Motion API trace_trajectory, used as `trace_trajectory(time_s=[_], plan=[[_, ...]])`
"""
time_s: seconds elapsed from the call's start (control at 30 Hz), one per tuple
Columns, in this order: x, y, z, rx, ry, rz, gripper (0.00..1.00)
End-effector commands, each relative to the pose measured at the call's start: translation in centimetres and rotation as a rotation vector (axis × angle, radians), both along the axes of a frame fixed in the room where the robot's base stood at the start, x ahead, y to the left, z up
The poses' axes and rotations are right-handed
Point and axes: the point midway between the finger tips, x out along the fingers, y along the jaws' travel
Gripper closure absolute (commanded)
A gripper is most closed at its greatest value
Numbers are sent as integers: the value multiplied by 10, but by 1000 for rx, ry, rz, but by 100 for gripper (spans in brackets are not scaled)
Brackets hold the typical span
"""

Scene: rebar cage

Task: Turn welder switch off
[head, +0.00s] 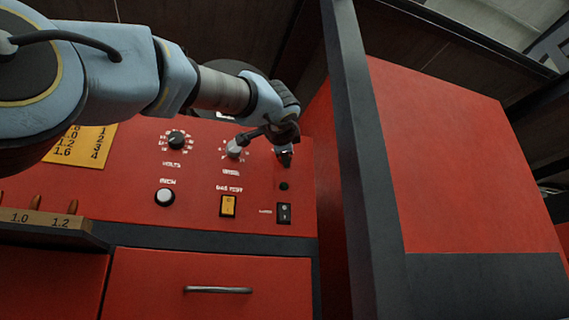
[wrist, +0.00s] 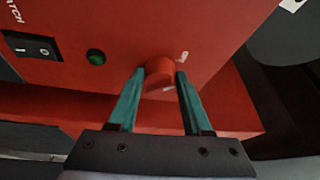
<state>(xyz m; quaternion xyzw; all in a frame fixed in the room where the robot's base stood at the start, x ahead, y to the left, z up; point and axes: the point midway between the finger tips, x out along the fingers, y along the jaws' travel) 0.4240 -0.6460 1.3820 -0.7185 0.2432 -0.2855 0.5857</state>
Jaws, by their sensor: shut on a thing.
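A round red switch knob (wrist: 159,72) sticks out of the red welder panel (head: 120,190). In the wrist view, the teal fingers of my gripper (wrist: 160,76) stand on either side of it, shut on it. Small white marks lie beside the knob; their wording is too small to read. In the head view, my gripper (head: 285,156) is at the panel's upper right and hides the knob. A dark green lamp (wrist: 95,57) sits beside the knob and looks unlit. It is a dark dot (head: 284,186) in the head view, below my gripper.
A black rocker switch (wrist: 32,46) lies beyond the lamp. The panel also holds a volts dial (head: 177,140), another grey dial (head: 235,148), a white button (head: 165,196) and a yellow gas test switch (head: 228,205). A dark upright post (head: 365,160) stands close right of the panel.

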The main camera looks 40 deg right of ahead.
Motion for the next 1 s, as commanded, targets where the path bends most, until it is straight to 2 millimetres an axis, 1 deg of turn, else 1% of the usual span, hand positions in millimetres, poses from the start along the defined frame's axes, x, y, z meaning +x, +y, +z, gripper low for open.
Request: trace_trajectory(time_s=[0.03, 0.53, 0.57, 0.7, 0.8, 1.0], plan=[[1, -1, -4, -5, 6, 3, 100], [1, -1, -2, -18, 11, 2, 100], [1, -1, -2, -18, 11, 2, 47], [1, -1, -2, -18, 10, 1, 32], [1, -1, -1, -19, 9, 1, 22], [0, 0, -1, -21, 9, 1, 22]])
